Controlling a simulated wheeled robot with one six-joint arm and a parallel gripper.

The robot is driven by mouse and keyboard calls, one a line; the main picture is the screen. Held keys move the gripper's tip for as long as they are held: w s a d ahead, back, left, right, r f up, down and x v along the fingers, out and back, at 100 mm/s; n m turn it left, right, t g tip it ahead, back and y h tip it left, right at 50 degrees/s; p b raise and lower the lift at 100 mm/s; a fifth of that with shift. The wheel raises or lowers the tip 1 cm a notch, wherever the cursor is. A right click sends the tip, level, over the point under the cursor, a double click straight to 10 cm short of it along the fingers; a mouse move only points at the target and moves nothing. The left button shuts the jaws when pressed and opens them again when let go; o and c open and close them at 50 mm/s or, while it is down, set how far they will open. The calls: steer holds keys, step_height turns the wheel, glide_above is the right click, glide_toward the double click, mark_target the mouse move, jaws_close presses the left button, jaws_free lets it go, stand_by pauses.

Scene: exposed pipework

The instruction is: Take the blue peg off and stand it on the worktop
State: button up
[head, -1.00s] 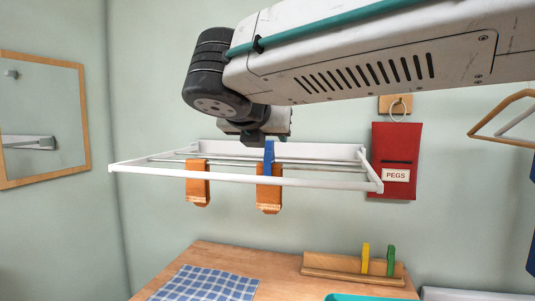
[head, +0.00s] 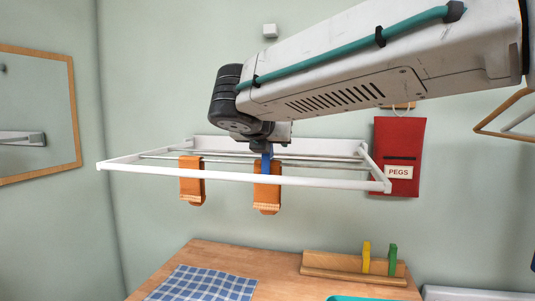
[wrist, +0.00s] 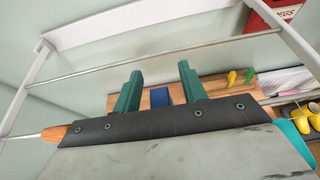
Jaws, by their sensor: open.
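The blue peg (head: 266,162) is upright on the white drying rack (head: 240,176), above the right-hand orange cloth (head: 267,190). My gripper (head: 264,147) is directly over the peg in the head view, and its fingertips are hard to make out there. In the wrist view my gripper's two green fingers (wrist: 160,84) are spread apart, with the blue peg (wrist: 160,97) showing between them and a gap on each side. My gripper is open and holds nothing. The wooden worktop (head: 225,254) is below the rack.
A second orange cloth (head: 191,182) hangs to the left. On the worktop are a checked cloth (head: 205,284) and a wooden stand (head: 335,268) with a yellow peg (head: 366,257) and a green peg (head: 392,260). A red pegs bag (head: 398,150) hangs on the wall.

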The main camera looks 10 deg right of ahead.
jaws_close()
steer(key=shift+r, duration=0.1)
